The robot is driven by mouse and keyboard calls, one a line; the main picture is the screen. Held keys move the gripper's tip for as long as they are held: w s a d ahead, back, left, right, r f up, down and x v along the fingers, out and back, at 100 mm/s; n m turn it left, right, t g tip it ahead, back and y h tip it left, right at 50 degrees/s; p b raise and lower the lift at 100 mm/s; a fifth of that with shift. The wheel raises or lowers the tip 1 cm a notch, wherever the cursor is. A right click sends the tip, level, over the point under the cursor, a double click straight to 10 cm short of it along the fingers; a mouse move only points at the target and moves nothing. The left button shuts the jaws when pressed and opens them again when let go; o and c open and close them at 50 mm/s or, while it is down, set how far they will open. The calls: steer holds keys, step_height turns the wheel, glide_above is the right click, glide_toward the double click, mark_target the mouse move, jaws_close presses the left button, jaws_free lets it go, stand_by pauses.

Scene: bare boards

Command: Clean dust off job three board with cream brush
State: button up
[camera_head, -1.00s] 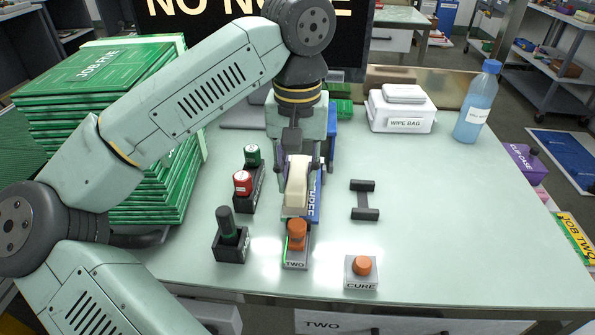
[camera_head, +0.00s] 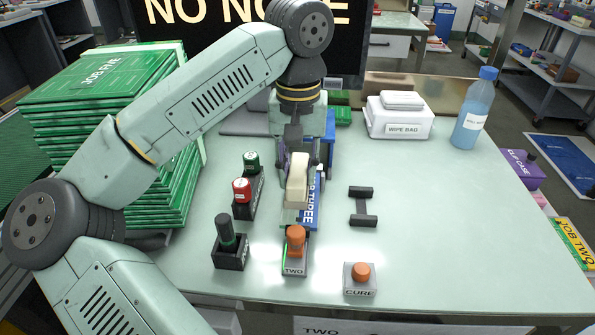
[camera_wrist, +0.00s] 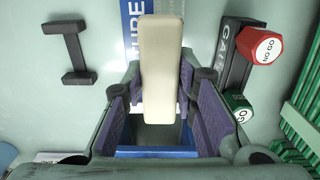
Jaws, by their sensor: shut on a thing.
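My gripper (camera_head: 298,172) points down over the middle of the bench. It is shut on the cream brush (camera_head: 296,186), a pale block that shows between the purple-padded fingers in the wrist view (camera_wrist: 160,62). My gripper and the brush hide much of this board. I cannot tell whether the brush touches it, and no dust can be made out.
A grey unit marked TWO with an orange knob (camera_head: 295,240) stands just in front. Red (camera_head: 241,190) and green-capped items stand left, and a dark H-shaped rest (camera_head: 363,206) right. Green JOB FIVE boards (camera_head: 105,85) are stacked left. The right bench is mostly clear.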

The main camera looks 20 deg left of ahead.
stand_by(0.4)
steer(key=shift+s+d+b, duration=0.2)
steer(key=shift+s, duration=0.5)
steer(key=shift+s+d+b, duration=0.15)
steer(key=shift+s+b, duration=0.05)
steer(key=shift+s, duration=0.5)
steer(key=shift+w+a, duration=0.2)
steer(key=shift+w, duration=0.55)
steer(key=shift+w+a, duration=0.15)
steer(key=shift+w, duration=0.55)
steer(key=shift+s, duration=0.1)
steer(key=shift+s+d, duration=0.2)
steer(key=shift+s, duration=0.5)
steer(key=shift+s+d, duration=0.15)
steer(key=shift+s, duration=0.5)
steer(key=shift+w, duration=0.1)
steer(key=shift+w+a+p, duration=0.15)
steer(key=shift+w+a, duration=0.05)
steer(key=shift+w, duration=0.5)
steer(key=shift+w+a+p, duration=0.15)
steer(key=shift+w, duration=0.55)
